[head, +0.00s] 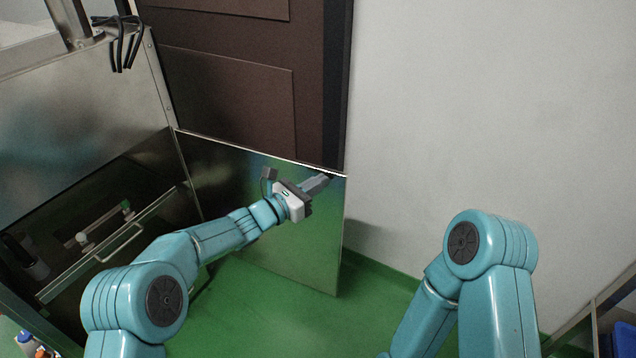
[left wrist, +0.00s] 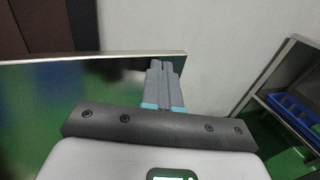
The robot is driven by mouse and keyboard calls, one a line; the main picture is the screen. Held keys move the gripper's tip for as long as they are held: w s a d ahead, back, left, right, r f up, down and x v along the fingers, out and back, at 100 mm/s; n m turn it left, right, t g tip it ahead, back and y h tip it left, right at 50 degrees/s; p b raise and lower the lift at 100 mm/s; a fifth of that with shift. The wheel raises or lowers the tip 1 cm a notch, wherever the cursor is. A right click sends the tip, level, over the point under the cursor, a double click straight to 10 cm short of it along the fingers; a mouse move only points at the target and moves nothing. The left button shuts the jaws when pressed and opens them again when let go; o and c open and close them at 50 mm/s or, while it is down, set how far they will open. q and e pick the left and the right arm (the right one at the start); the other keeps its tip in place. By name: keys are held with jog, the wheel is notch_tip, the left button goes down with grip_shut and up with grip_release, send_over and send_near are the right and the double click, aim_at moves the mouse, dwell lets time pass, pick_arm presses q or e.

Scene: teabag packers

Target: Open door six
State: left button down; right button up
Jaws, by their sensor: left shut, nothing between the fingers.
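A shiny metal door panel (head: 300,240) stands swung out from the steel cabinet on the left, its free edge near the white wall. I cannot read a number on it. My left gripper (head: 328,177) is shut and empty, with its fingertips by the top free corner of the panel. In the left wrist view the shut fingers (left wrist: 164,68) are over the panel's right end, and the panel (left wrist: 60,85) runs off to the left. I cannot tell whether they touch it. My right gripper is out of view; only my right arm shows.
The open cabinet interior (head: 100,215) holds a drawer with a handle (head: 120,243). A brown door (head: 240,90) stands behind the panel. A white wall (head: 480,110) is on the right. A rack with a blue bin (head: 625,338) is at the lower right. Green floor (head: 250,310) is clear in the middle.

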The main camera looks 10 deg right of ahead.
pick_arm(q)
jog(key=shift+a, duration=0.1)
jog(key=p+v, duration=0.2)
jog(key=v, duration=1.4)
jog(key=shift+s, duration=0.15)
jog(key=s+a+f+m+g+y, duration=0.1)
jog(key=s+f+m+g+y, duration=0.5)
jog(key=s+f, duration=0.95)
jog(key=s+a+f+m+g+y, duration=0.1)
jog(key=s+a+f+m+y, duration=0.2)
jog(key=s+a+f+m, duration=0.4)
jog(key=s+a+f+m+g+y, duration=0.2)
jog(key=s+a+f+m+y, duration=0.1)
jog(key=s+f+m, duration=0.4)
notch_tip(320, 180, up, 22)
jog(key=m+p, duration=0.2)
jog(key=p, duration=1.8)
jog(key=shift+s+p, duration=0.3)
jog(key=shift+s, duration=0.15)
